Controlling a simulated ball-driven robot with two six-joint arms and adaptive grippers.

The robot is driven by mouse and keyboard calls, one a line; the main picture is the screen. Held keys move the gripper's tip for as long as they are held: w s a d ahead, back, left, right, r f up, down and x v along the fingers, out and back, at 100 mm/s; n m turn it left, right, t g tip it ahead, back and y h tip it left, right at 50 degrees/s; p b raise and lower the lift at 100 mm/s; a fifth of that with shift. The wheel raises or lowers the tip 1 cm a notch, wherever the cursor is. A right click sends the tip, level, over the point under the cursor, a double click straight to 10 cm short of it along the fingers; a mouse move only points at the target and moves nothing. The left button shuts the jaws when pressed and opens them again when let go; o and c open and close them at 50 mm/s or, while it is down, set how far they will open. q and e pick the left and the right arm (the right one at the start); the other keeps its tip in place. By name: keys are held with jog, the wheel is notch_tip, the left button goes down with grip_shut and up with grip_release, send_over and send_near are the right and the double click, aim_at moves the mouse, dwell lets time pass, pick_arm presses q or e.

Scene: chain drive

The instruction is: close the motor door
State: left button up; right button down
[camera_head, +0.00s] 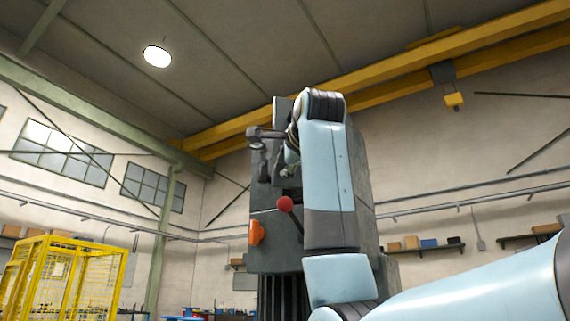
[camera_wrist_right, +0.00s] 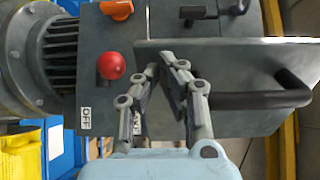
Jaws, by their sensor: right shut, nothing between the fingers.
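The motor door is a dark grey panel with a black bar handle (camera_wrist_right: 275,97) in the right wrist view. The panel (camera_wrist_right: 225,75) stands out at an angle from the grey machine housing, its pale edge running to the right. My right gripper (camera_wrist_right: 163,66) is shut and empty, its fingertips at the panel's left end; I cannot tell whether they touch it. In the head view my right gripper (camera_head: 284,170) is small and partly hidden in front of the machine (camera_head: 270,257). My own arm covers much of the machine's right side, and I cannot make out the door there.
A red ball knob (camera_head: 285,203) on a lever and an orange switch (camera_head: 256,232) sit on the machine's front; the knob (camera_wrist_right: 111,65) is left of my fingers in the wrist view. A ribbed motor (camera_wrist_right: 55,50) lies further left. A yellow cage (camera_head: 65,275) stands far left.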

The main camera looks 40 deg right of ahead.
jog(key=shift+w+d, duration=0.15)
jog(key=shift+w, duration=0.4)
jog(key=shift+w, duration=0.15)
jog(key=w+m+g+h+p, duration=0.1)
jog(key=w+h, duration=0.1)
jog(key=w+d+m+g+h+p, duration=0.1)
jog(key=w+m+h+p, duration=0.1)
jog(key=w, duration=0.1)
jog(key=w+d+m+g+h+p, duration=0.1)
jog(key=w+h, duration=0.1)
jog(key=shift+w+d+r+m+g+p, duration=0.2)
jog(key=shift+m+g+p, duration=0.1)
jog(key=shift+g+p, duration=0.1)
jog(key=p+x, duration=0.2)
jog(key=x, duration=0.5)
jog(key=shift+w+d+f, duration=0.1)
jog(key=shift+d, duration=0.05)
jog(key=shift+r, duration=0.25)
